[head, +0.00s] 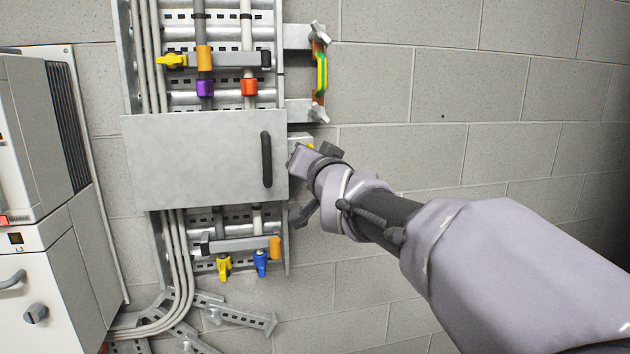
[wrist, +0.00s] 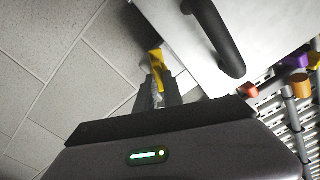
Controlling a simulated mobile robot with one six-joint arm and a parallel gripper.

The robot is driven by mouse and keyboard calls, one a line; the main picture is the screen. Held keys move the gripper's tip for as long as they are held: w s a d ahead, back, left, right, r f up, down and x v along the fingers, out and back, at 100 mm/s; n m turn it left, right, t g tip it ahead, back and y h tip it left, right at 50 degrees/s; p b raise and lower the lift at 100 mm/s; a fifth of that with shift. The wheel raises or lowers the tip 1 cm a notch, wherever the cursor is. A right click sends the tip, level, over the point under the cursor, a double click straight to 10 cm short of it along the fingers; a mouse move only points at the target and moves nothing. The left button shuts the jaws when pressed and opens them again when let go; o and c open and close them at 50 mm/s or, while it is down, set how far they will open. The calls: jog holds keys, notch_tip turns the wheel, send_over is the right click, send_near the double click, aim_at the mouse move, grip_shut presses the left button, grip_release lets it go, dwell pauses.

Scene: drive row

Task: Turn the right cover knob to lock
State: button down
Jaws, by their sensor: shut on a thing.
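A plain grey metal cover (head: 200,160) with a black bar handle (head: 266,160) spans the wall rack. In the wrist view, the cover (wrist: 178,42) and its handle (wrist: 216,40) are at the upper right. A yellow knob (wrist: 156,58) sits beside the cover's edge. In the head view only a sliver of the yellow knob (head: 310,146) shows, at the cover's right edge behind my gripper (head: 304,156). My gripper is shut on the yellow knob; its fingers (wrist: 158,88) hide part of it. I cannot read the knob's lock position.
Above the cover are a yellow valve handle (head: 172,61) and pipes with coloured collars. Below hang a yellow handle (head: 224,267) and a blue handle (head: 261,262). A green-yellow strap (head: 321,75) is on a bracket above my gripper. White cabinets (head: 45,290) stand left. The right wall is bare.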

jog(key=shift+d+f+m+b, duration=0.1)
jog(key=shift+m+b, duration=1.4)
jog(key=shift+m, duration=1.6)
jog(key=shift+d+f+m+b, duration=0.1)
jog(key=shift+m+b, duration=1.35)
jog(key=shift+m, duration=1.65)
jog(key=c, duration=1.5)
grip_release()
jog(key=shift+o, duration=0.2)
